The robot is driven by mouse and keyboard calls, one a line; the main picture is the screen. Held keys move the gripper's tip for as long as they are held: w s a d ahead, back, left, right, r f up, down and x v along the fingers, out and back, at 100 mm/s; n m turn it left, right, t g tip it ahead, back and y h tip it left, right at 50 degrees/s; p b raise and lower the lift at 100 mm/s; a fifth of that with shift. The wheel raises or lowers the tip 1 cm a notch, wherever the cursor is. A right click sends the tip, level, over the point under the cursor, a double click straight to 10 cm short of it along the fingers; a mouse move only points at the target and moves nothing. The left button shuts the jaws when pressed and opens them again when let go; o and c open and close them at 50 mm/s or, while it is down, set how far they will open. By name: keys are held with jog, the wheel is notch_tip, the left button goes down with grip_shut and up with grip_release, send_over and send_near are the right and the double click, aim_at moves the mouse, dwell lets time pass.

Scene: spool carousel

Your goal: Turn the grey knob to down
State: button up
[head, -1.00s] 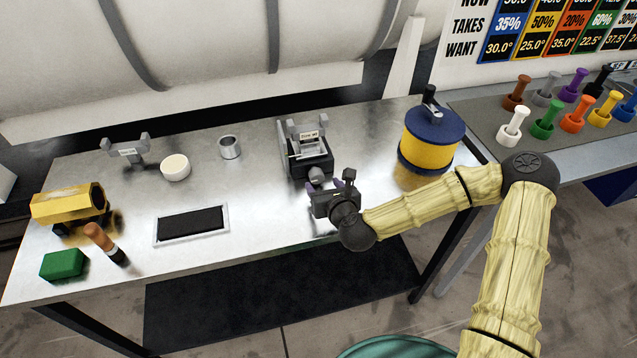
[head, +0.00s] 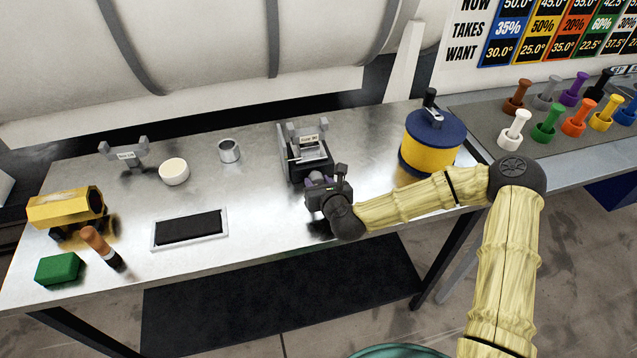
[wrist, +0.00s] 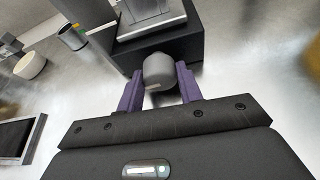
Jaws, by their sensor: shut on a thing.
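The grey knob (wrist: 159,72) sits on the front face of a black device (head: 303,165), which also shows in the wrist view (wrist: 190,42). My gripper (wrist: 157,88) has its two purple fingers on either side of the knob, shut on it. A small pale mark shows on the knob's lower left in the wrist view. In the head view my gripper (head: 318,182) is at the front of the device and hides most of the knob.
A yellow and blue canister (head: 430,145) stands to the right of the device. A dark framed pad (head: 189,229), a white round dish (head: 174,171) and a metal cup (head: 229,151) are to the left. The table front between pad and gripper is clear.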

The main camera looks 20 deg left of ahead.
jog(key=shift+s+a+n+t+h, duration=0.1)
jog(key=shift+a+n+t+h, duration=0.15)
jog(key=shift+n+h, duration=0.6)
jog(key=shift+d+n+t, duration=0.1)
jog(key=shift+n+t, duration=0.25)
jog(key=shift+n, duration=0.4)
jog(key=o, duration=1)
jog(key=b+v, duration=0.1)
jog(key=v, duration=1.1)
jog(key=shift+r, duration=0.2)
jog(key=p, duration=0.3)
jog(key=shift+r, duration=0.2)
